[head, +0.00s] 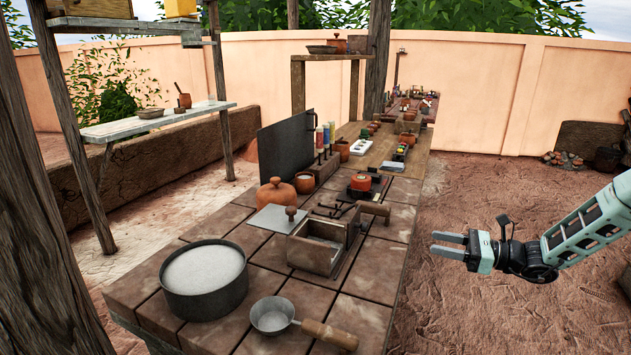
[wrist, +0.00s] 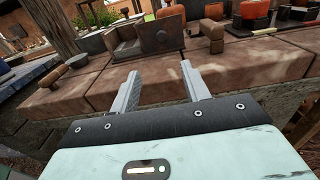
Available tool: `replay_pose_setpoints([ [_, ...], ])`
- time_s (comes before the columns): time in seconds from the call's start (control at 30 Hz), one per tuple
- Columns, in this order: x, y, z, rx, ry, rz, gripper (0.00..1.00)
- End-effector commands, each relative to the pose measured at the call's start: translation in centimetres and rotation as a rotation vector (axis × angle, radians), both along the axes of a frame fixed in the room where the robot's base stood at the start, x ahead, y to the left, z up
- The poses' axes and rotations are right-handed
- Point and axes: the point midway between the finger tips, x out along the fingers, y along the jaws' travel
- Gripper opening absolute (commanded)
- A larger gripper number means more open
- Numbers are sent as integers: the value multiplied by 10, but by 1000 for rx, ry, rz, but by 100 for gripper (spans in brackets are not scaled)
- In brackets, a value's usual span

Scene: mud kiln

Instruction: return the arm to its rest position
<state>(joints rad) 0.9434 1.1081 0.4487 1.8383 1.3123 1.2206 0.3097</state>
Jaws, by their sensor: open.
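My gripper (head: 450,244) is at the right in the head view, held in the air to the right of the tiled counter (head: 365,312). Its fingers point left toward the counter and hold nothing. In the wrist view my gripper (wrist: 157,82) shows two grey fingers spread apart with an empty gap between them. The counter's front edge (wrist: 130,85) lies beyond the fingertips. My arm comes in from the right edge of the head view.
On the counter stand a pot of white material (head: 205,280), a ladle (head: 272,316), an open box (head: 318,250), a lidded clay pot (head: 276,193) and a dark upright panel (head: 286,145). A wooden post (head: 40,200) stands at left. The dirt ground (head: 500,315) around my gripper is clear.

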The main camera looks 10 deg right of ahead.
Motion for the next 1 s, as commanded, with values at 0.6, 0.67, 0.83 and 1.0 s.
replay_pose_setpoints([
  [0.6, -197, 265, 105, -867, -524, 1247, 46],
  [0.67, -223, 273, 114, -958, -637, 1380, 46],
  [0.83, -285, 281, 140, -1182, -1013, 1706, 46],
  [1.0, -321, 278, 159, -1319, -1357, 1909, 46],
])
